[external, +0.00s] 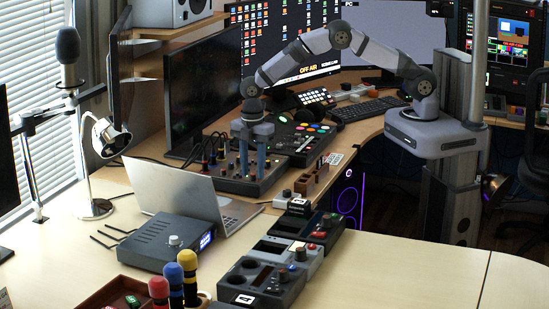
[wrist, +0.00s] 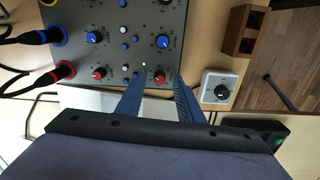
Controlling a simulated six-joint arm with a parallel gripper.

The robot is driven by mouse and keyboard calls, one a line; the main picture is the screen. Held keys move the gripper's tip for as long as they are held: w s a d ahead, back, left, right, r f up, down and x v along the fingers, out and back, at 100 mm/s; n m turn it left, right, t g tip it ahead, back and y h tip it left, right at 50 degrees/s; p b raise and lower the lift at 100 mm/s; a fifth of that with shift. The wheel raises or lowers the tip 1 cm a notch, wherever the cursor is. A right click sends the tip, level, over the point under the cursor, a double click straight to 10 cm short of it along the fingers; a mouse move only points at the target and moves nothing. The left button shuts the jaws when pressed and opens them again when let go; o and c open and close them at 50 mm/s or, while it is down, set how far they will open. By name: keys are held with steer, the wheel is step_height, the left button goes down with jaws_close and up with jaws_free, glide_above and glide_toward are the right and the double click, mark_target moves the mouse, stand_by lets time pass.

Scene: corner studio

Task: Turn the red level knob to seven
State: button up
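The grey control box (external: 228,184) stands on the desk under my gripper; its panel also shows in the wrist view (wrist: 112,50). Two red knobs show on its panel in the wrist view: one at lower left (wrist: 99,73) and one at lower right (wrist: 161,77). A small lit green dot is near the right one. My gripper (wrist: 159,80) is open, its two blue fingers apart, with the right red knob between the fingertips in the picture. I cannot tell whether the fingers touch it. The external view shows my gripper (external: 252,176) pointing down over the box. The knob's scale is unreadable.
Blue knobs (wrist: 94,37) (wrist: 163,41) and small buttons share the panel. Plugged cables (wrist: 64,70) stand at its left. A white dial box (wrist: 219,87) and a wooden holder (wrist: 245,31) are at its right. A laptop (external: 180,190) stands in front.

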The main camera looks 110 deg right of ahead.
steer(key=shift+f, duration=0.3)
jaws_close()
steer(key=shift+m+b, duration=0.35)
steer(key=shift+m, duration=2.15)
jaws_free()
